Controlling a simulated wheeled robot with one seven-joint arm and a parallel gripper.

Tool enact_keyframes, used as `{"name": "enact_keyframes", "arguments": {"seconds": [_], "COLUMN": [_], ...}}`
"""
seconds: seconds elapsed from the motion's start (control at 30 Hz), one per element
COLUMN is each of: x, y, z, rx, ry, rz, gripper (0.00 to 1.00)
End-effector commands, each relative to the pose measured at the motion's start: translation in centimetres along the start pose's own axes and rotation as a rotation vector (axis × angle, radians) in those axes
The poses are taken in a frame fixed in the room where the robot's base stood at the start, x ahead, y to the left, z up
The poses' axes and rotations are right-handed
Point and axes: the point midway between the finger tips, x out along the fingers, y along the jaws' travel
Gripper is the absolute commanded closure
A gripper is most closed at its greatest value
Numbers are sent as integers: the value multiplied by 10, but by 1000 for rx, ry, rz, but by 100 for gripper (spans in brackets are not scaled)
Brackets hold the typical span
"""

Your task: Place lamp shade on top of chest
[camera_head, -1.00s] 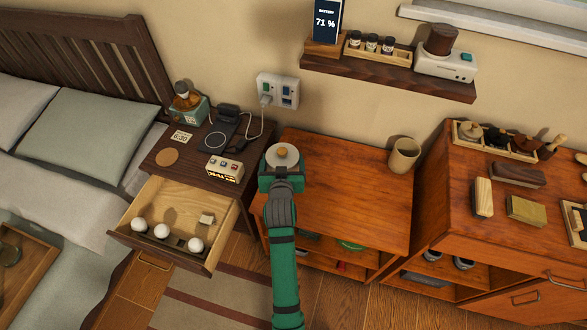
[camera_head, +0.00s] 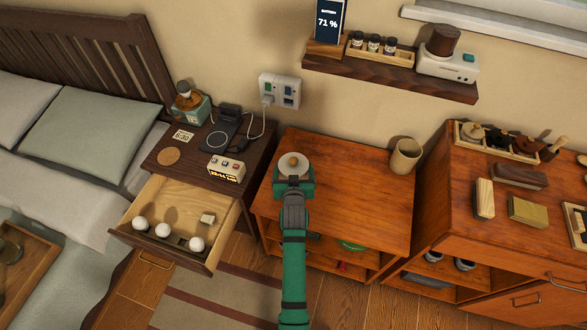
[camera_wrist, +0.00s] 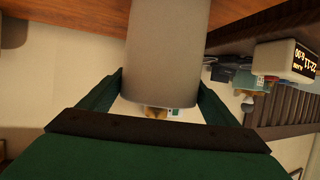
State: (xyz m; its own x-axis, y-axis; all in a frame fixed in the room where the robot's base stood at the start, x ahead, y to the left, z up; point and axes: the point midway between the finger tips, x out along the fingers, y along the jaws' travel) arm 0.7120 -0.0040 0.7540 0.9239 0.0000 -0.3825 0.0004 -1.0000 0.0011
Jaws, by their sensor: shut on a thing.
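In the wrist view the shade (camera_wrist: 168,50) stands between my two green fingers. The shade is over the left back part of the top of a low orange-brown wooden chest (camera_head: 350,185). I cannot tell whether its bottom touches the wood; my gripper hides part of it. A second wooden chest (camera_head: 455,205) with drawer handles stands at the right.
A beige cup (camera_head: 404,156) stands at the chest's back right. At the left, a nightstand (camera_head: 190,155) holds a clock and charger, with its drawer (camera_head: 180,215) pulled out. A wall shelf (camera_head: 390,78) hangs behind. The chest's middle and front right are clear.

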Motion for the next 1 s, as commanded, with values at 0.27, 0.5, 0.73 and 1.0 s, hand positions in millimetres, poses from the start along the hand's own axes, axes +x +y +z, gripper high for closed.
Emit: {"name": "enact_keyframes", "arguments": {"seconds": [0.27,0.5,0.73,1.0], "x": [1,0,-30,-84], "y": [0,0,0,1], "z": [3,-1,0,1], "rx": [0,0,-1,-1], "ry": [-1,1,0,-1], "rz": [0,0,0,1], "gripper": [0,0,0,0]}}
